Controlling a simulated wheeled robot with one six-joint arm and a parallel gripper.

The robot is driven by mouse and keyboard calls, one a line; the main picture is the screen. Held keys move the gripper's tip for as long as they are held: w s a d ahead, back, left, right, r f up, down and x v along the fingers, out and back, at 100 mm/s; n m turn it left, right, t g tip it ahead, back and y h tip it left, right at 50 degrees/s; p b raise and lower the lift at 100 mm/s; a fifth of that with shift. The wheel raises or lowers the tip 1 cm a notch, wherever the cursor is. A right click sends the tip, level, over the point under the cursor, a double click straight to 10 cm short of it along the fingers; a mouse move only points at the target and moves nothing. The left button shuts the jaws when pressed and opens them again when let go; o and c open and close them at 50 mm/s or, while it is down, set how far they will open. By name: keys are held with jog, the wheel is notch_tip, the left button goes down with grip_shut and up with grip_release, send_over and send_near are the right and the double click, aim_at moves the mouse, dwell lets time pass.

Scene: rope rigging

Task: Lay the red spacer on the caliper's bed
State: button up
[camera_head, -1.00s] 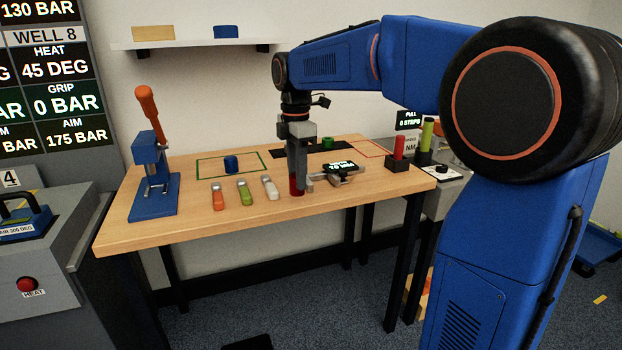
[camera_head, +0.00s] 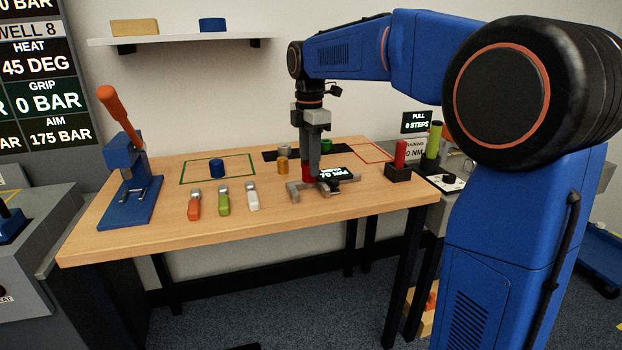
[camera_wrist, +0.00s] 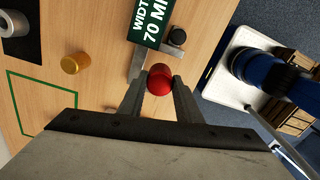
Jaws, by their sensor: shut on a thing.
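The red spacer (camera_head: 307,173) is a short red cylinder, held between the fingertips of my gripper (camera_head: 314,160). In the wrist view the red spacer (camera_wrist: 158,79) sits between the two grey fingers of my gripper (camera_wrist: 160,90). The caliper (camera_head: 297,190) lies on the table with grey jaws and a dark display (camera_head: 335,174). The spacer is at the caliper, between its left jaw and the display in the head view. In the wrist view the caliper's grey arm (camera_wrist: 137,65) is beside the spacer. I cannot tell whether the spacer touches the bed.
A gold cylinder (camera_head: 282,166) stands just behind the caliper. Grey (camera_head: 284,149) and green (camera_head: 327,145) cylinders stand on a black strip. A blue cylinder (camera_head: 217,168) is in a green outline. A black holder (camera_head: 398,174) with a red cylinder is at right. Several clamps lie at left front.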

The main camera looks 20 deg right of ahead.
aim_at(309, 177)
jog(key=shift+f, duration=2.3)
jog(key=shift+f, duration=0.15)
jog(key=o, duration=1.1)
notch_tip(309, 177, up, 12)
jog(key=shift+r, duration=0.2)
jog(key=s+d+f+m+t, duration=0.1)
jog(key=s+d+f+m, duration=0.1)
jog(key=s+f+m, duration=0.4)
jog(key=s+d+f+m+t, duration=0.2)
jog(key=s+f+m, duration=0.5)
jog(key=s, duration=0.9)
jog(key=s+d+f+m+t, duration=0.1)
jog(key=s+d+f+m, duration=0.1)
jog(key=s+f+m, duration=0.5)
jog(key=shift+s+d+f+t, duration=0.15)
jog(key=shift+s+f, duration=0.15)
jog(key=shift+s, duration=0.45)
jog(key=shift+s+d+f+t, duration=0.1)
jog(key=shift+s+f, duration=0.25)
jog(key=shift+s, duration=0.4)
jog(key=shift+s+d+f+t, duration=0.15)
jog(key=shift+s+f, duration=0.15)
jog(key=shift+s, duration=0.45)
